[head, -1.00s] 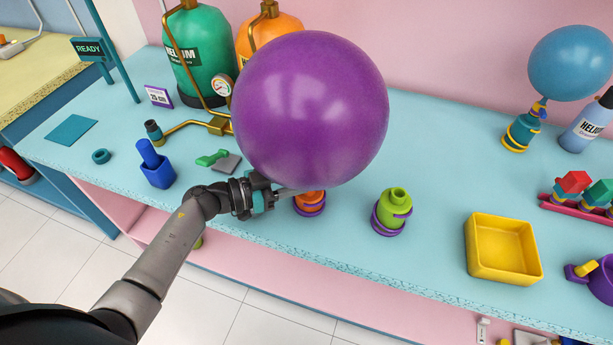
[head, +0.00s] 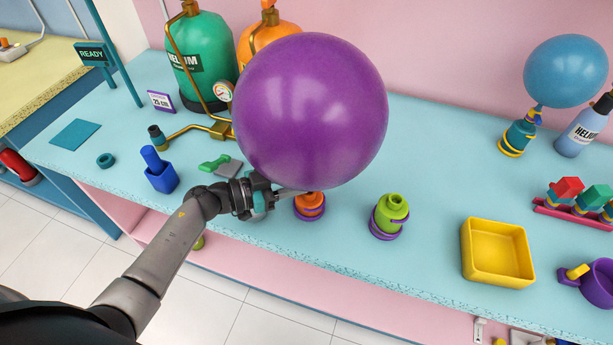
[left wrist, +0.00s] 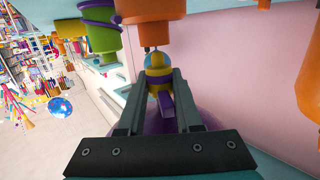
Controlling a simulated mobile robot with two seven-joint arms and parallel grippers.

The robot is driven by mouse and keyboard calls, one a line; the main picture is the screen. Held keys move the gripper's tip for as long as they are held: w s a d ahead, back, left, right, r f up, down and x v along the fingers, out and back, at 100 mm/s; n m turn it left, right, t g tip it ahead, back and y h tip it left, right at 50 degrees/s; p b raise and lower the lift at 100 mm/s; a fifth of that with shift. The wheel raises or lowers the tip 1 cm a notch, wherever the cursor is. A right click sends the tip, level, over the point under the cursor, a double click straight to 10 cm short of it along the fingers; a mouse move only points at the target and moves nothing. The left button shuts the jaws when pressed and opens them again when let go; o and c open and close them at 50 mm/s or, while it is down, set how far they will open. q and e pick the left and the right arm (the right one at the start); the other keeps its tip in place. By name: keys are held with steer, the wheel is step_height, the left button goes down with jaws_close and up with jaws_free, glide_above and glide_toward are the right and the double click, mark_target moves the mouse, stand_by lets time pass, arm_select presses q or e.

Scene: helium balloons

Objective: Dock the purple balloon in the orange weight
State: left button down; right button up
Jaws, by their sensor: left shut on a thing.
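The big purple balloon (head: 311,105) floats above the bench in the head view. My left gripper (head: 284,192) is just under the balloon's lower left side. In the left wrist view, my left gripper (left wrist: 159,95) is shut on a small yellow and purple clip (left wrist: 158,72) at the balloon's neck, with the purple balloon (left wrist: 155,124) behind the fingers. The orange weight (head: 310,207) stands on the bench just right of the gripper, its top partly hidden by the balloon. It also shows at the top of the left wrist view (left wrist: 150,10), close to the clip; I cannot tell whether they touch.
A green weight (head: 390,212) and a yellow tray (head: 497,253) stand to the right. A blue balloon (head: 566,71) is on a teal weight (head: 517,137) at the back right. A blue holder (head: 161,177) and helium tanks (head: 203,60) are at left.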

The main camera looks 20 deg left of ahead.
stand_by(0.4)
arm_select(q)
steer(key=shift+s+p, duration=0.1)
steer(key=shift+p, duration=0.3)
steer(key=shift+f+b, duration=0.7)
steer(key=shift+f, duration=0.3)
steer(key=c, duration=0.5)
jaws_free()
